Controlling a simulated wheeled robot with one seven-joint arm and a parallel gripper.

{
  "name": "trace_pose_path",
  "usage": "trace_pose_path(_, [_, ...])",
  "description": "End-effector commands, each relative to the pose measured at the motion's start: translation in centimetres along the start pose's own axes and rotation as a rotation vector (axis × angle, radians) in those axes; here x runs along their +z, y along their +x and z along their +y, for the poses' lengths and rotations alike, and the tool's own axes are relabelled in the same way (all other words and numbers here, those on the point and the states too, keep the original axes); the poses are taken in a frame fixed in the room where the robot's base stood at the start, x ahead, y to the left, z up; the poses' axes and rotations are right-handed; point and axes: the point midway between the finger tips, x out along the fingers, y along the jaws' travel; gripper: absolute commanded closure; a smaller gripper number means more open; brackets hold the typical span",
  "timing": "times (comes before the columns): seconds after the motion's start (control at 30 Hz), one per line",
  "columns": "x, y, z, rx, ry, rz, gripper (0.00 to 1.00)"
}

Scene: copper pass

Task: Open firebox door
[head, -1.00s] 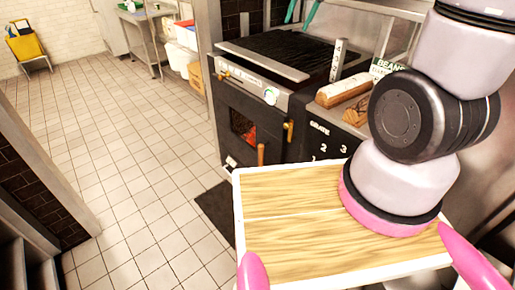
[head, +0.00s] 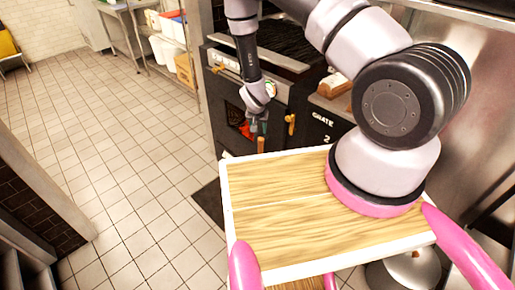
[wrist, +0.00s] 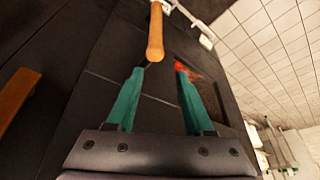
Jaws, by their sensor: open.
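The firebox door (head: 232,106) is the dark front of the oven, with a small window glowing red (head: 244,127). It looks shut. A wooden handle (head: 261,144) sticks out at the door; it also shows in the wrist view (wrist: 155,36), on a light metal fitting. My gripper (head: 259,128) is in front of the door, just above the handle in the head view. In the wrist view its teal fingers (wrist: 159,70) are apart and empty. The handle's end lies just past the fingertips, roughly in line with the gap. I cannot tell whether they touch.
A second wooden handle (head: 290,120) sits right of the door and shows at the left of the wrist view (wrist: 16,96). A wooden log (head: 333,86) lies on the counter at right. My wood-topped base fills the foreground. The tiled floor (head: 130,170) at left is clear.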

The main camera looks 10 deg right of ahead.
Motion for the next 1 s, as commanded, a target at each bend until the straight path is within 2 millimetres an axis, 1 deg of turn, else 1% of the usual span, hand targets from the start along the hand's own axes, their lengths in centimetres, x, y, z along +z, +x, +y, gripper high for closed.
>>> trace_pose_path(0.03, [1.1, 1.4, 0.5, 0.011, -0.013, 0.001, 0.48])
trace_pose_path(0.1, [2.0, 2.6, 1.0, 0.018, -0.021, 0.006, 0.48])
trace_pose_path(0.2, [2.7, 3.5, 1.4, 0.024, -0.028, 0.011, 0.48])
trace_pose_path(0.37, [2.8, 4.9, 1.5, 0.025, -0.030, 0.012, 0.48])
trace_pose_path(0.47, [2.9, 6.5, 1.6, 0.025, -0.031, 0.011, 0.48])
trace_pose_path(0.7, [2.8, 11.1, 1.7, 0.025, -0.029, 0.011, 0.48])
trace_pose_path(0.8, [2.7, 12.6, 1.7, 0.024, -0.030, 0.012, 0.48])
trace_pose_path(0.9, [2.7, 13.6, 1.7, 0.024, -0.030, 0.012, 0.48])
trace_pose_path(1.0, [2.7, 14.2, 1.7, 0.025, -0.030, 0.011, 0.48])
